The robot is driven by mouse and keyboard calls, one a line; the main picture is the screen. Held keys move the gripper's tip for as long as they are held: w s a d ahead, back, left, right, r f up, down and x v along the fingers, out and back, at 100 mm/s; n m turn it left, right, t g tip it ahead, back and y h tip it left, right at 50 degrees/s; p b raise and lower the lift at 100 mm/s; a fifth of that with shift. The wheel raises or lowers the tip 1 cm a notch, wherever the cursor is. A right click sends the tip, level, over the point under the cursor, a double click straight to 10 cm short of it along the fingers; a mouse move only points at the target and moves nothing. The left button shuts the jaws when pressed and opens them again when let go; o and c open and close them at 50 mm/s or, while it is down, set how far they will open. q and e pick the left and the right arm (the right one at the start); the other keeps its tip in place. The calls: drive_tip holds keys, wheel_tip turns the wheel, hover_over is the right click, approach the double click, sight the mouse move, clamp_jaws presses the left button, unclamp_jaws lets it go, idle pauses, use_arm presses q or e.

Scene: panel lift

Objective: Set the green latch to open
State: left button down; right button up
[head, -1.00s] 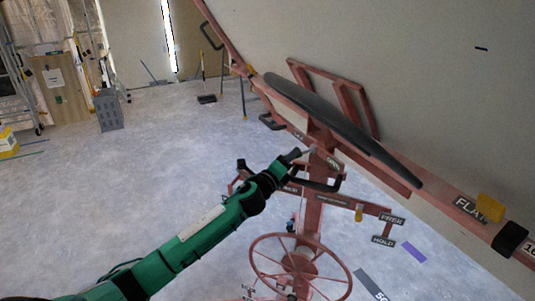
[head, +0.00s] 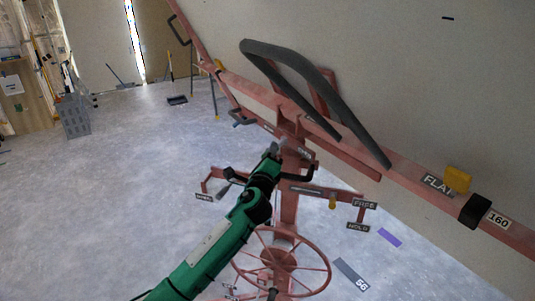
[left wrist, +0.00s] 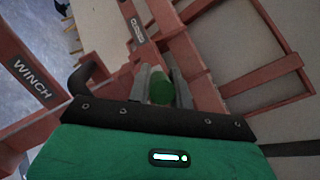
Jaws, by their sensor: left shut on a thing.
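The green latch (left wrist: 161,88) shows in the left wrist view as a short green cylinder, seen nearly end-on. It sits between the two grey fingers of my left gripper (left wrist: 160,87), which are shut on it. In the head view my left gripper (head: 277,148) reaches the top of the lift's red post (head: 289,205). The latch is hidden there by the gripper and arm. My right gripper is in neither view.
A dark grey loop (head: 300,70) rises above the red beam (head: 400,175). A black crank handle (head: 301,175) is beside my left gripper. The red handwheel (head: 281,262) is below. A large pale panel (head: 450,90) fills the upper right.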

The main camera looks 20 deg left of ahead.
use_arm(q)
drive_tip(key=c, duration=1.3)
unclamp_jaws()
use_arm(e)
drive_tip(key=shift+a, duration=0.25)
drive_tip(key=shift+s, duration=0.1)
use_arm(q)
drive_tip(key=shift+s+f, duration=0.1)
drive_tip(key=shift+s+f, duration=0.1)
drive_tip(key=shift+s, duration=0.25)
drive_tip(key=b+v, duration=0.4)
drive_tip(key=v, duration=0.9)
drive_tip(key=shift+d, duration=0.15)
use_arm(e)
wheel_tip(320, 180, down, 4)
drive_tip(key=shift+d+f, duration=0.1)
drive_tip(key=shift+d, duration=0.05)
